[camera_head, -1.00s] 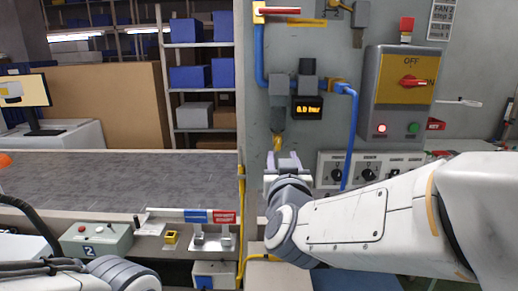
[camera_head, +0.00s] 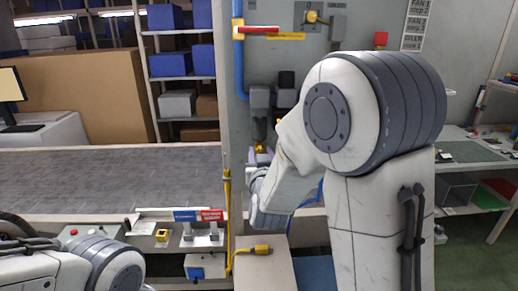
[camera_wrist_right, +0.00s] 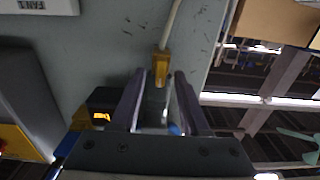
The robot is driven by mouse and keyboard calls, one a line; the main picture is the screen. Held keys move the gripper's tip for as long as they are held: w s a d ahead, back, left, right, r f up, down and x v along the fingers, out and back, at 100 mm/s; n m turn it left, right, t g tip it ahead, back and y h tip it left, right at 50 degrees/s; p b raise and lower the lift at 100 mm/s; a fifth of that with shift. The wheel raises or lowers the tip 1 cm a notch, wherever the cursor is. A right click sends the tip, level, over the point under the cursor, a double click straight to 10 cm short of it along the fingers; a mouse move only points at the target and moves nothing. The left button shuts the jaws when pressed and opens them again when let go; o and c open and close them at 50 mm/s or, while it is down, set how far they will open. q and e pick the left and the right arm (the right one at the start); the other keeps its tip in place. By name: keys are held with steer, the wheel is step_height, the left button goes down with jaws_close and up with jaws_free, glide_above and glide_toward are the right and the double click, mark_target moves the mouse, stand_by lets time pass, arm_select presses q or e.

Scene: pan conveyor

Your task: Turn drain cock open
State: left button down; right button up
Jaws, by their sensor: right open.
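The yellow drain cock (camera_head: 260,148) hangs under the grey filter bowl (camera_head: 259,128) on the grey panel, partly hidden by my right gripper. In the right wrist view, the cock (camera_wrist_right: 160,66) lies between the tips of my open right gripper (camera_wrist_right: 160,75), with gaps on both sides. The bowl (camera_wrist_right: 154,105) shows between the fingers, and a pale tube (camera_wrist_right: 171,25) runs from the cock. In the head view, my right gripper (camera_head: 258,158) is just below the cock, mostly behind my arm. My left arm shows at the lower left, its gripper out of view.
A red-handled valve (camera_head: 258,30) and a yellow knob (camera_head: 315,17) sit higher on the panel. A pressure display (camera_wrist_right: 100,117) is beside the bowl. The grey conveyor belt (camera_head: 110,175) is left, with a blue-and-red labelled fixture (camera_head: 198,215) in front.

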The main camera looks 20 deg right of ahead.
steer(key=shift+w, duration=0.1)
jaws_close()
steer(key=shift+f+m+b, duration=0.15)
steer(key=shift+m+b, duration=0.45)
steer(key=shift+b, duration=0.35)
steer(key=shift+d+f+m+b, duration=0.1)
steer(key=shift+d+m+b, duration=0.05)
steer(key=shift+m+b, duration=2.9)
steer(key=shift+d+f+m+b, duration=0.1)
steer(key=shift+f+m+b, duration=0.05)
steer(key=shift+m+b, duration=2.9)
steer(key=shift+d+f+m+b, duration=0.15)
steer(key=shift+m+b, duration=2.15)
steer(key=shift+b, duration=1.5)
steer(key=shift+r, duration=0.1)
